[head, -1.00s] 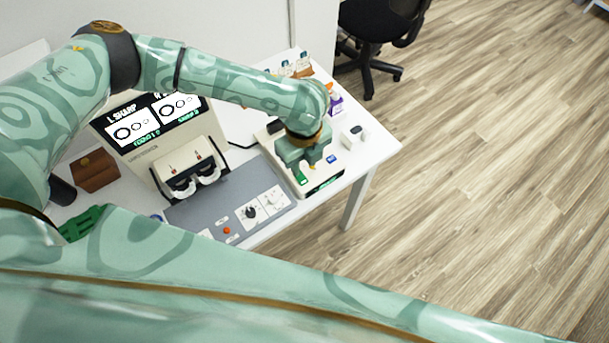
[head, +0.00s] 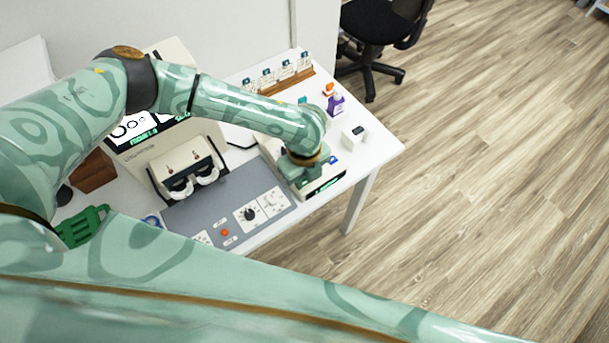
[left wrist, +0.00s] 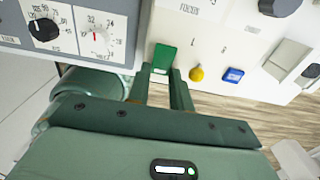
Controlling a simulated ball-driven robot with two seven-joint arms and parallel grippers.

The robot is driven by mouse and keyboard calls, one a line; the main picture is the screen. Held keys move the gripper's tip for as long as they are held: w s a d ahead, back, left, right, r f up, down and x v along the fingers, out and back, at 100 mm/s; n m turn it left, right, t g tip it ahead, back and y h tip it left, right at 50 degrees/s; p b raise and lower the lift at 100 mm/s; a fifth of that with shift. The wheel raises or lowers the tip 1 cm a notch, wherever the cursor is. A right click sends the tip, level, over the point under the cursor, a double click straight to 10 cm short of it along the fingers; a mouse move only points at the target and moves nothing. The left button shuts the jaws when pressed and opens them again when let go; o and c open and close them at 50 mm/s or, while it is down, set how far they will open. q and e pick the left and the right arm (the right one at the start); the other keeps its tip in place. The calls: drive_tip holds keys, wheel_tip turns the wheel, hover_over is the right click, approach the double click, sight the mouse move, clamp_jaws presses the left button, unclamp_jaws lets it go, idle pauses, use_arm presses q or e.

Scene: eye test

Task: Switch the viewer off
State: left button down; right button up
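The viewer (head: 150,155) is a cream box on the table. Its screen (head: 132,128) is lit with rings and green text; my left arm covers part of it. A cream control box (head: 268,145) stands to its right. My left gripper (head: 308,182) is low over the box's near part and hides its green switch in the head view. In the left wrist view the green switch (left wrist: 164,57) shows just beyond the gap between my left fingertips (left wrist: 160,88), which are apart and empty. Whether they touch it I cannot tell. My right gripper is not in view.
A yellow button (left wrist: 196,73) and a blue button (left wrist: 232,75) sit right of the switch. A grey panel (head: 215,212) with dials and a red button (head: 225,233) lies left of the box. A small white block (head: 354,136) and purple bottle (head: 336,104) stand beyond.

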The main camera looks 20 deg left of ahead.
use_arm(q)
drive_tip(key=shift+w+a+g+h, duration=0.1)
drive_tip(key=shift+a+g+h, duration=0.15)
drive_tip(key=shift+g+h, duration=0.3)
drive_tip(key=shift+w+a+g+h, duration=0.15)
drive_tip(key=shift+g+h, duration=0.3)
drive_tip(key=shift+h, duration=0.3)
drive_tip(key=shift+r, duration=0.15)
drive_tip(key=c, duration=1.5)
unclamp_jaws()
drive_tip(key=p+v, duration=0.3)
drive_tip(key=v, duration=1.3)
drive_tip(key=shift+w+a+r, duration=0.1)
drive_tip(key=shift+r, duration=0.05)
